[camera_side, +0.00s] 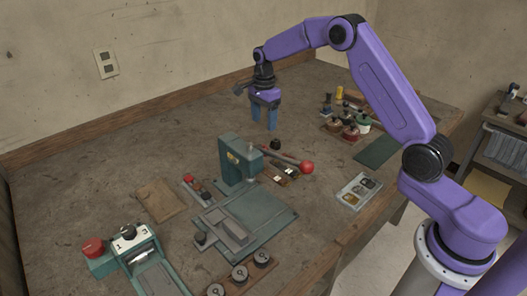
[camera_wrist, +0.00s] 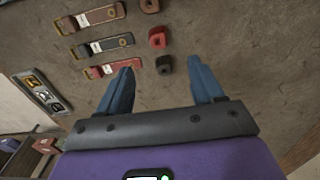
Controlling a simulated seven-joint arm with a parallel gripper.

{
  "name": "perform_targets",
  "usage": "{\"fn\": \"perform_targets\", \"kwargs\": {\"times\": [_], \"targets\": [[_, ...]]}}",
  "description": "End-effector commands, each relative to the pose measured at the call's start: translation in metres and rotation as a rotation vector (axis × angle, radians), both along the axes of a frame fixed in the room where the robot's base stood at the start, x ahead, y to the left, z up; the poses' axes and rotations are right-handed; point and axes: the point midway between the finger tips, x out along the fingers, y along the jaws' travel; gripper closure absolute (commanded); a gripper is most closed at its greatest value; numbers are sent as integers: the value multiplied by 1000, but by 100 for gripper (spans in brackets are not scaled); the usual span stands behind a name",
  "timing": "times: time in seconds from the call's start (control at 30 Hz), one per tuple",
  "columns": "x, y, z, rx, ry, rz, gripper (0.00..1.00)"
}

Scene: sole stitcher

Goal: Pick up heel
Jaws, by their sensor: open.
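No heel is labelled, and I cannot tell which piece the task means. Small blocks that look like heels stand in a row in the wrist view: a dark one (camera_wrist: 165,65), a red one (camera_wrist: 157,38) and a brown one (camera_wrist: 150,5). The dark block is nearest my gripper, just beyond and between the fingertips. A black piece (camera_side: 275,144) near the stitcher in the side view may be one of them. My gripper (camera_side: 264,128) points down, open and empty above the bench; its two blue fingers (camera_wrist: 160,70) are apart in the wrist view.
Several straps (camera_wrist: 98,44) lie beside the blocks. The green stitcher (camera_side: 237,160) has a red-knobbed lever (camera_side: 306,167) reaching right. A tray of buckles (camera_side: 359,190) lies to the right, pots (camera_side: 351,132) behind.

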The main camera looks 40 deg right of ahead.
Motion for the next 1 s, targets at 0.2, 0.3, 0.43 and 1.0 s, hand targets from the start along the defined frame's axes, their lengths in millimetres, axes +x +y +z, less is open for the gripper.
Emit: {"fn": "perform_targets", "kwargs": {"times": [0.2,0.3,0.43,1.0], "targets": [[-1,0,-39,0,3,0,33],[-1,0,-50,0,2,1,33],[0,0,-56,0,-1,1,33],[-3,2,-108,0,-1,1,33]]}}
